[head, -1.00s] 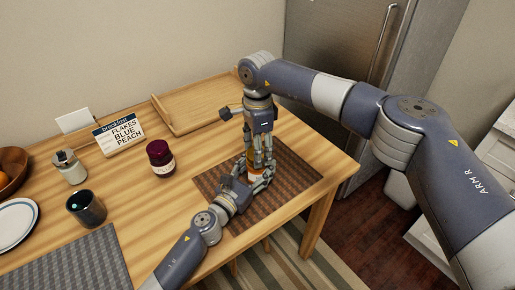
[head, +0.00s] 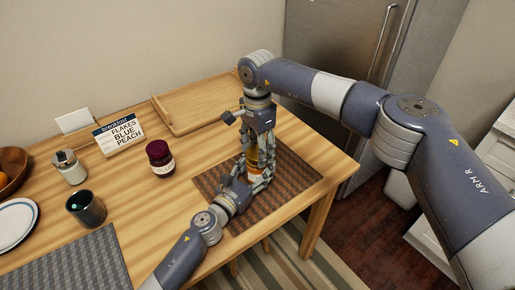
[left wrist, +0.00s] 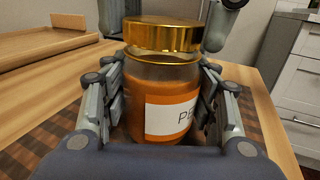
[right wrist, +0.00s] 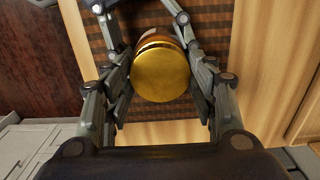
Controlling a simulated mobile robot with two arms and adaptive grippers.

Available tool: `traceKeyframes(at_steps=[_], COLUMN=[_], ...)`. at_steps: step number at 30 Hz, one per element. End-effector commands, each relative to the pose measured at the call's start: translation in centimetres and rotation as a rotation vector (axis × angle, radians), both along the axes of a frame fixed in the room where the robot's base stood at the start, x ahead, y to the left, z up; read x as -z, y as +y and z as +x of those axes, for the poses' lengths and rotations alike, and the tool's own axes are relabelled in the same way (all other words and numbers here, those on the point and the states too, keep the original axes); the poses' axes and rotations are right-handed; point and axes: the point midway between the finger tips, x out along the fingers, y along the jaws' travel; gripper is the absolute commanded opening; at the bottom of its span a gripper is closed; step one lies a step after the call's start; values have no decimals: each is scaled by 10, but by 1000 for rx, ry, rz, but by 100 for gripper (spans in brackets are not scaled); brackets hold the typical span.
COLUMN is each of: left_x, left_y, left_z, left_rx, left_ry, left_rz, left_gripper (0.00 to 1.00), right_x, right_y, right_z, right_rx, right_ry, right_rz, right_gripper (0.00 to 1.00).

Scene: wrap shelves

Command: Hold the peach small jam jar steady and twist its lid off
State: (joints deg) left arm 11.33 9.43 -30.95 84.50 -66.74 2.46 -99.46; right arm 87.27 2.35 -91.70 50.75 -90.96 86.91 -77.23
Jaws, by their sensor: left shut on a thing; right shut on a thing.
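The peach jam jar (head: 252,159) stands upright over the brown woven mat, partly hidden by both grippers. In the left wrist view it is an orange jar (left wrist: 160,105) with a white label reading "PE". My left gripper (head: 251,181) is shut around the jar's body, a finger on each side.
A dark-lidded jam jar (head: 160,158) stands left of the mat (head: 291,179). A breakfast sign (head: 118,138) reads "FLAKES BLUE PEACH". A wooden tray (head: 190,124) lies at the back. A dark cup (head: 86,208), a glass jar (head: 69,168) and a plate (head: 14,222) are further left.

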Motion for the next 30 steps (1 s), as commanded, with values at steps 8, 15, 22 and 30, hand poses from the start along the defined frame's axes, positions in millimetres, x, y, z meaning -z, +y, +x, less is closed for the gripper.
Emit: traceKeyframes(at_steps=[8, 15, 22, 30], left_x=[1, 1, 1, 0], left_y=[0, 0, 0, 0], left_z=[0, 0, 0, 0], left_rx=[0, 0, 0, 0], left_ry=[1, 1, 1, 1], left_rz=[1, 1, 1, 1], left_gripper=[0, 0, 0, 0], right_x=[-10, -18, -20, -27], right_y=[0, 0, 0, 0], right_z=[0, 0, 0, 1], right_rx=[0, 0, 0, 0], right_ry=[-2, -1, 0, -2], right_rz=[1, 0, 0, 1], right_gripper=[24, 24, 24, 24])
